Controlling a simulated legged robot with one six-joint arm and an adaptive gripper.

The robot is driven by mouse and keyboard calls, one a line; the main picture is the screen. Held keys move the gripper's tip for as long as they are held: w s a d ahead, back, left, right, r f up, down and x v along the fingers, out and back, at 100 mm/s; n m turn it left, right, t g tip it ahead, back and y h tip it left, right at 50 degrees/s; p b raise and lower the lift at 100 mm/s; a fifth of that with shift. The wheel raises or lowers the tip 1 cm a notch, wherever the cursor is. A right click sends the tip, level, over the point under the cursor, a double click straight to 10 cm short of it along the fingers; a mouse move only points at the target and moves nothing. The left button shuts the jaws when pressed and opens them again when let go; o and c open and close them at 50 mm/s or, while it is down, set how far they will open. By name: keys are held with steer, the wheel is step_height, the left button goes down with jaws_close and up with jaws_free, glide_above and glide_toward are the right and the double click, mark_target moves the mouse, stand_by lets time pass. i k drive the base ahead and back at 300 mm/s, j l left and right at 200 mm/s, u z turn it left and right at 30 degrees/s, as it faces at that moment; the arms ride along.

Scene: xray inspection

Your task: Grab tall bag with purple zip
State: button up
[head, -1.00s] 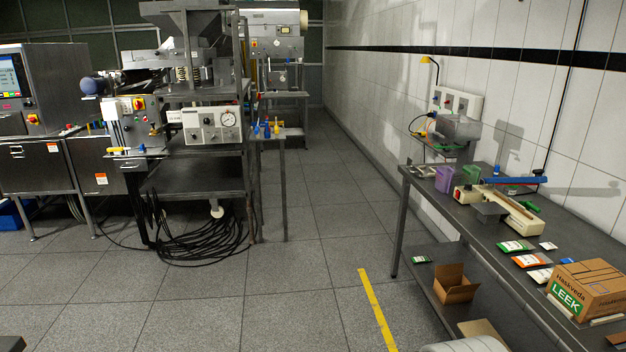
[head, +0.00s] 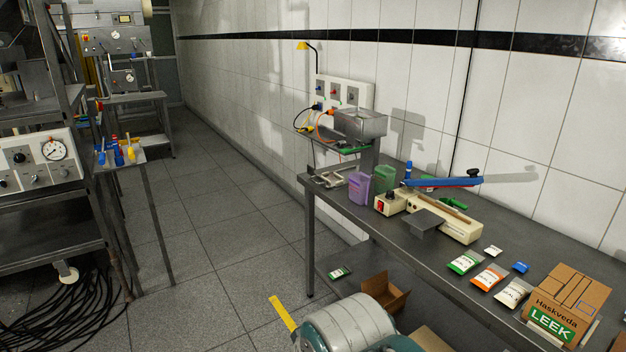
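I cannot make out a tall bag with a purple zip in the head view. Small flat bags lie on the right-hand table: one with a green label (head: 465,262), one with an orange label (head: 489,277) and a white one with dark markings (head: 514,292). No purple zip can be told on any of them. Another small green-and-white packet (head: 340,272) lies on the lower shelf.
The table (head: 415,262) runs along the tiled wall. It holds a sealer with a blue arm (head: 455,219), purple (head: 359,188) and green (head: 383,177) containers and a LEEK carton (head: 560,303). Floor (head: 215,225) is free left of the table.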

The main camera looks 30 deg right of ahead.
mark_target(359, 184)
steer(key=i+z, duration=0.15)
steer(key=i, duration=0.55)
steer(key=i+j+z, duration=0.2)
steer(key=i, duration=0.55)
steer(key=i+l+z, duration=0.1)
steer(key=i+z, duration=0.8)
steer(key=i+j+z, duration=0.2)
steer(key=i+z, duration=0.3)
steer(key=k, duration=0.1)
